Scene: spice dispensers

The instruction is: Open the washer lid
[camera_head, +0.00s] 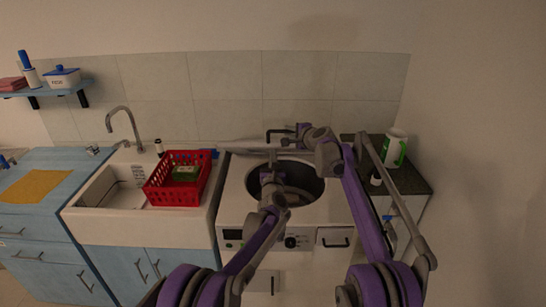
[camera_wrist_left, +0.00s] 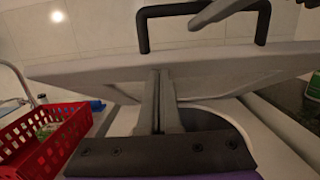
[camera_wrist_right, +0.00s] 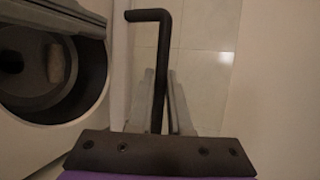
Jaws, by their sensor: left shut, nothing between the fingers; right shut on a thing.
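The washer (camera_head: 236,205) has its round drum opening (camera_head: 308,187) uncovered. Its lid (camera_head: 240,146) is raised at the back and seen nearly edge-on; it spans the left wrist view (camera_wrist_left: 80,72). The lid's black bar handle (camera_wrist_right: 150,15) lies between the fingers of my right gripper (camera_wrist_right: 160,98), which is shut on it. The handle also shows in the head view (camera_head: 270,134), partly hidden by that gripper. My left gripper (camera_wrist_left: 160,92) is shut and empty, above the drum opening in front of the lid's underside. Whether it touches the lid I cannot tell.
A red basket (camera_head: 160,193) with a green item stands at the sink (camera_head: 95,225), left of the washer. A dark counter (camera_head: 408,180) with a white-and-green jug (camera_head: 394,148) is on the right. A tiled wall (camera_head: 230,95) is close behind the lid.

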